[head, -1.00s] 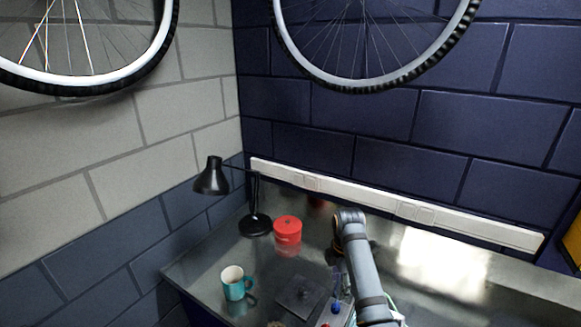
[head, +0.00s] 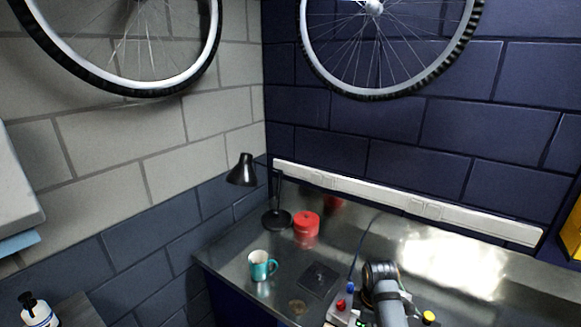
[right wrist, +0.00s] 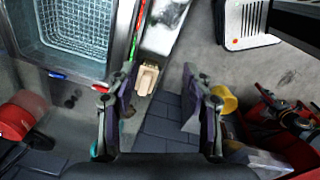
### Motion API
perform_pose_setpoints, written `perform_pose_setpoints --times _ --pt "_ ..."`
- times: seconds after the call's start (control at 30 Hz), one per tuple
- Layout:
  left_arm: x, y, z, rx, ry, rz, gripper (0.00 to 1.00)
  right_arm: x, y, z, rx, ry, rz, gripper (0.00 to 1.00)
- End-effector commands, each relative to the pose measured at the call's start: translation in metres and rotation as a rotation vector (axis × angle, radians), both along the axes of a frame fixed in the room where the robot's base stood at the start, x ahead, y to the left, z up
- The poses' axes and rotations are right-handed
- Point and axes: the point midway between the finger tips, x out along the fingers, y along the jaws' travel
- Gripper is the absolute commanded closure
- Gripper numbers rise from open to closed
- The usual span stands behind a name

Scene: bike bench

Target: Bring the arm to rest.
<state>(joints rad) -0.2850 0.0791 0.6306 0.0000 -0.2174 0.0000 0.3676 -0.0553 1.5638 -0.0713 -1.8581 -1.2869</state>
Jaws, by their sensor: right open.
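One of my arms (head: 385,285) rises from the bottom edge of the head view, over the front of the metal bench. Its gripper does not show there. In the right wrist view my right gripper (right wrist: 159,82) is open, its two dark fingers apart with nothing between them. Behind the fingers are a tan block (right wrist: 147,78) and dark tiled floor. My left gripper is not in view.
The metal bench (head: 225,258) carries a black lamp (head: 277,219), a red tin (head: 306,226), a teal mug (head: 260,266), a dark flat plate (head: 318,279) and a box with a red knob (head: 341,304). The wrist view shows a grey basket (right wrist: 85,30) and a red bin (right wrist: 290,148).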

Motion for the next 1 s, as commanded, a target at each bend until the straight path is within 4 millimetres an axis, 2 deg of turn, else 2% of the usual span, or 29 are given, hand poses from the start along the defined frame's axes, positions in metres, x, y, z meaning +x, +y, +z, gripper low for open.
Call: perform_pose_setpoints --times 0.1,0.17,0.3,0.4,0.6,0.93,1.0 --pt "-0.008 -0.001 -0.001 -0.001 0.012 0.001 0.60 -0.028 -0.012 -0.017 -0.001 -0.029 -0.161 0.49" --pt "-0.014 -0.001 -0.001 -0.001 0.021 0.001 0.60 -0.044 -0.018 -0.024 0.002 -0.050 -0.257 0.49" --pt "-0.027 0.000 -0.002 -0.001 0.041 0.002 0.60 -0.089 -0.031 -0.034 0.017 -0.109 -0.505 0.49" --pt "-0.029 0.000 -0.002 -0.001 0.044 0.002 0.60 -0.119 -0.037 -0.033 0.034 -0.152 -0.664 0.49" --pt "-0.022 0.000 -0.002 0.000 0.034 0.002 0.60 -0.166 -0.041 -0.023 0.084 -0.213 -0.906 0.49" --pt "-0.014 0.001 -0.002 0.001 0.021 0.001 0.60 -0.221 -0.038 0.004 0.179 -0.271 -1.188 0.49" --pt "-0.014 0.001 -0.009 0.001 0.021 0.001 0.60 -0.214 -0.040 -0.024 0.171 -0.263 -1.187 0.49"
